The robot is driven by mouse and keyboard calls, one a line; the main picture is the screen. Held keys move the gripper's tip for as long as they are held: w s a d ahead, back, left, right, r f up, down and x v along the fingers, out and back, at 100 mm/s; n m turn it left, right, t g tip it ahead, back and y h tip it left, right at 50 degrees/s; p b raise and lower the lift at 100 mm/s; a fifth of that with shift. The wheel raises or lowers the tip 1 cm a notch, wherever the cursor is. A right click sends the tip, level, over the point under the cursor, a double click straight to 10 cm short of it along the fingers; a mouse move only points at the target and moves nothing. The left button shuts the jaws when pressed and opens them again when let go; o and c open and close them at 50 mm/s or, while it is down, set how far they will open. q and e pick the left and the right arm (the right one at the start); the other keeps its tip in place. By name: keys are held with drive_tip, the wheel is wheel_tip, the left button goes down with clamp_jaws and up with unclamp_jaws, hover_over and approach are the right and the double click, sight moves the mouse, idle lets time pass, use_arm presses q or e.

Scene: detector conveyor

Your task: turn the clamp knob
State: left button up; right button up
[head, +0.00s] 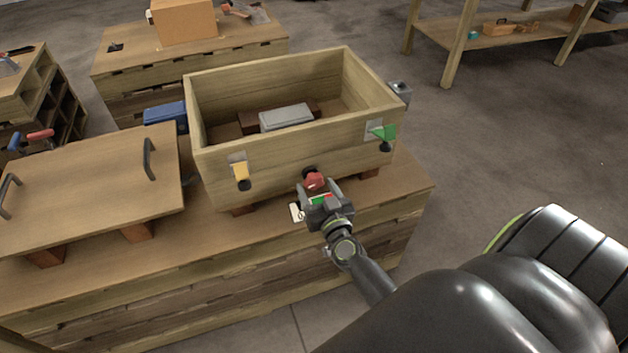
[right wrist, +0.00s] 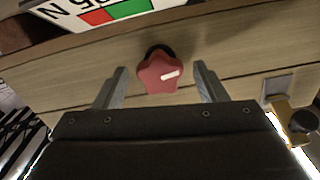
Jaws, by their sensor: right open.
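The clamp knob is a red, star-shaped knob (head: 314,180) with a white mark, on the lower front wall of the wooden crate (head: 290,165). In the right wrist view the knob (right wrist: 164,74) sits between the two fingers, with a gap on each side. My right gripper (head: 318,192) is open in front of it; the wrist view shows its fingers (right wrist: 160,85) spread around the knob. The knob's white mark points right in the wrist view. My left gripper is not in view.
The crate holds a grey box (head: 286,117) and has a yellow latch (head: 241,171) and a green latch (head: 384,132) on its front. A wooden lid with black handles (head: 90,190) lies left on the bench. A blue box (head: 166,115) stands behind.

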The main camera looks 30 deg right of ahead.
drive_tip(key=shift+x, duration=1.35)
drive_tip(key=shift+c, duration=0.2)
drive_tip(key=c, duration=1)
